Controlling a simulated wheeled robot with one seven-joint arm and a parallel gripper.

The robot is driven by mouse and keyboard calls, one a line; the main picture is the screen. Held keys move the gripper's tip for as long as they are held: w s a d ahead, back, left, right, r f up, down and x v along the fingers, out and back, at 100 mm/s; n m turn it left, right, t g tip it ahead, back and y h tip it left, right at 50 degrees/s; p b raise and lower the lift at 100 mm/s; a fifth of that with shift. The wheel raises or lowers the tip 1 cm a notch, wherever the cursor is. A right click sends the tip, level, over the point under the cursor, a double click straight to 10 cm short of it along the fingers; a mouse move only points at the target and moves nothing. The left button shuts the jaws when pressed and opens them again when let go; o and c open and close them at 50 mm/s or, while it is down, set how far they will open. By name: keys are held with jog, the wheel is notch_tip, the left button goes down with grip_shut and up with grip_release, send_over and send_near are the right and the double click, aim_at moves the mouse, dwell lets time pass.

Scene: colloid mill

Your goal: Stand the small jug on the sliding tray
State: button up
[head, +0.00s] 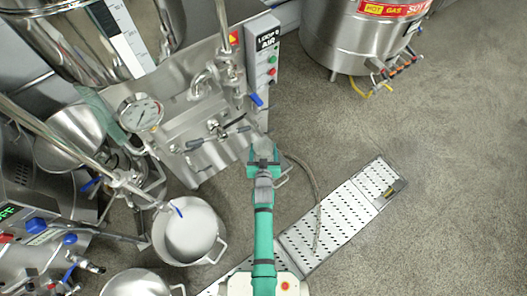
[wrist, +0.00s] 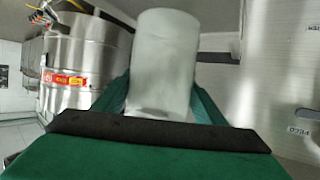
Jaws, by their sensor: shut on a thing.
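My gripper (head: 263,158) is at the front of the steel machine, below the control box. In the wrist view its green fingers (wrist: 160,103) are shut on a plain pale grey cylinder, which I take to be the small jug (wrist: 164,60). The jug stands up between the fingers, and its lower part is hidden behind the dark gripper edge. In the head view the jug is small and mostly covered by the gripper. I cannot pick out the sliding tray with certainty in either view, nor tell whether the jug touches anything below.
The steel machine (head: 180,150) carries a gauge (head: 141,113), pipes and a control box (head: 263,50) close to my gripper. A large open pot (head: 191,230) stands left of my arm. A perforated floor grate (head: 340,213) lies to the right. Floor beyond it is clear.

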jog(key=shift+f, duration=1)
jog(key=shift+f, duration=0.1)
jog(key=o, duration=1.1)
jog(key=w+r+v, duration=0.1)
jog(key=v, duration=2.8)
jog(key=shift+t, duration=0.9)
jog(key=s+r, duration=0.4)
jog(key=r, duration=0.1)
jog(key=s+r, duration=0.4)
jog(key=r, duration=0.2)
jog(key=s+r, duration=0.4)
jog(key=r, duration=0.1)
jog(key=shift+s+r, duration=0.2)
